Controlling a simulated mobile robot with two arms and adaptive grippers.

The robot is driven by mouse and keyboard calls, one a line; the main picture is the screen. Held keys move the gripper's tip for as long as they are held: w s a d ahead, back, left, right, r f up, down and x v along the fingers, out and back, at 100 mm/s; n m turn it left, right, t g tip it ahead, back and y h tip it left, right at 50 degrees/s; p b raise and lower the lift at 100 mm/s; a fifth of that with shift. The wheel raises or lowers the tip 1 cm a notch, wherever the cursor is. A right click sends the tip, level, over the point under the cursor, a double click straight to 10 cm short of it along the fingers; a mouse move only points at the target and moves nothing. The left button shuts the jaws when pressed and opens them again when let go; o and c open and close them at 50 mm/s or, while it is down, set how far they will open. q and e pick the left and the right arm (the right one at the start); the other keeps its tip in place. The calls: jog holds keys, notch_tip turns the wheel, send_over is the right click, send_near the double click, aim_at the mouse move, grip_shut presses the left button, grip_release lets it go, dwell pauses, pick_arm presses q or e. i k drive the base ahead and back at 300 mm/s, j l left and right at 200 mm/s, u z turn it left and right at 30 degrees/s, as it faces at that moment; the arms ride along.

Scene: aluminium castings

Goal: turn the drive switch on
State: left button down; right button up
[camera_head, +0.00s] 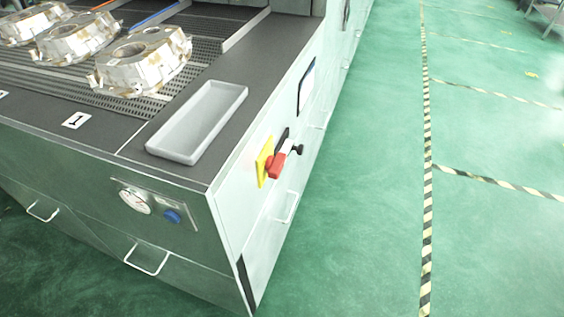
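On the narrow side panel of the machine, a red switch handle (277,168) stands out from a yellow plate (264,161). Just behind it on the same panel is a dark plate (282,136) with a pale part and a black knob (298,149) sticking out. I cannot read any labels, so which of these is the drive switch and how it is set cannot be told. Neither of my grippers is in view.
A grey tray (198,122) lies empty on the machine top, near the corner. Several castings (145,62) sit on the slatted bed. The front panel has a gauge (135,201) and a blue knob (172,216). Handles (287,207) protrude. Green floor (370,180) on the right is clear.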

aim_at(274, 167)
jog(key=u, duration=0.45)
jog(key=i+l+u, duration=0.1)
jog(key=l+u, duration=0.5)
jog(key=u, duration=0.25)
jog(key=l+u, duration=0.65)
jog(key=u, duration=0.2)
